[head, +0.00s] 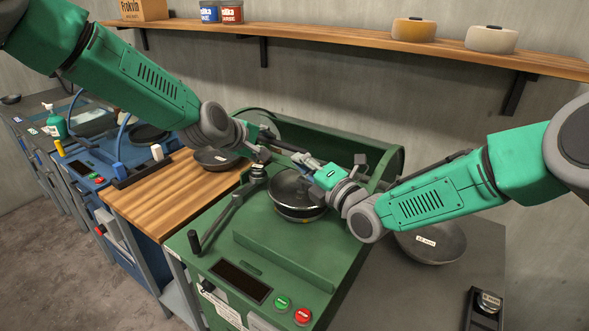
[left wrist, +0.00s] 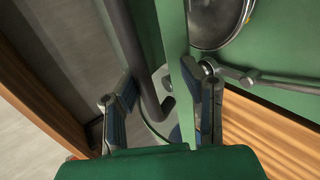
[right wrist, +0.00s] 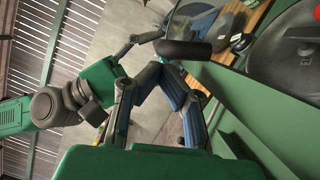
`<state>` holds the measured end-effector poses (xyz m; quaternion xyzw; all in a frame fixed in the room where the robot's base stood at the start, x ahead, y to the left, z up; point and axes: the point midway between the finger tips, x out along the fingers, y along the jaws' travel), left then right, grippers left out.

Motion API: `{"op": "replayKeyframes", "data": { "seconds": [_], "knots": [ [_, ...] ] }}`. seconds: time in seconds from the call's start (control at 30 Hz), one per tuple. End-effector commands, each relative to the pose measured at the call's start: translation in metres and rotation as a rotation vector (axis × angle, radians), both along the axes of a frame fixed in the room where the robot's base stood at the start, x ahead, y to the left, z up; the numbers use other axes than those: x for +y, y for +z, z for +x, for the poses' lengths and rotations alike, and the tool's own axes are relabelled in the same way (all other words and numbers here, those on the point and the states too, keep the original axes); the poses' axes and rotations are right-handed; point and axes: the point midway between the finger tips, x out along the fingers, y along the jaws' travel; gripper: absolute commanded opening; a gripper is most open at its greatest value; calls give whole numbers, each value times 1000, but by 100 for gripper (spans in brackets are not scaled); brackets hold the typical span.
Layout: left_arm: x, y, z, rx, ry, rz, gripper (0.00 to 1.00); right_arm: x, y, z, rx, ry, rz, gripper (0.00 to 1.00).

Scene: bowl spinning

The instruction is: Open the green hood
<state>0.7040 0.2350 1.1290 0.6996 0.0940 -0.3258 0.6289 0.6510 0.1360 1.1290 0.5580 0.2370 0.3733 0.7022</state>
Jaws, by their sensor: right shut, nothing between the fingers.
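The green hood (head: 345,140) is a curved shell standing tilted back at the rear of the green machine (head: 300,255); the machine's front and a dark pan-like bowl (head: 297,196) are uncovered. My left gripper (head: 262,150) is over the hood's left side, near its edge. In the left wrist view its fingers (left wrist: 160,92) are spread, with a green panel edge and a grey bar between them; contact is unclear. My right gripper (head: 310,168) is above the bowl, shut and empty. In the right wrist view a black handle (right wrist: 183,48) shows just beyond its fingertips (right wrist: 152,68).
A lever with a black grip (head: 194,241) stands at the machine's front left. A wooden counter (head: 165,190) and blue machine (head: 85,170) lie left. A loose bowl (head: 435,245) sits on the grey table right. A shelf (head: 340,37) runs along the wall behind.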

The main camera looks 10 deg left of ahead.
Motion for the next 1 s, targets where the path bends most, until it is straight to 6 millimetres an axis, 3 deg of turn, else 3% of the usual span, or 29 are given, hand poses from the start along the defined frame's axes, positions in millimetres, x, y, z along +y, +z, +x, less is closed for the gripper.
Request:
{"op": "replayKeyframes", "data": {
  "seconds": [0.47,1.0],
  "knots": [
    [3,3,-9,5,-4,-4,34,4,-1,-3,1,4,-3,0],
    [24,62,-83,3,-3,3,34,1,-1,-2,1,4,0,0]
  ]
}}
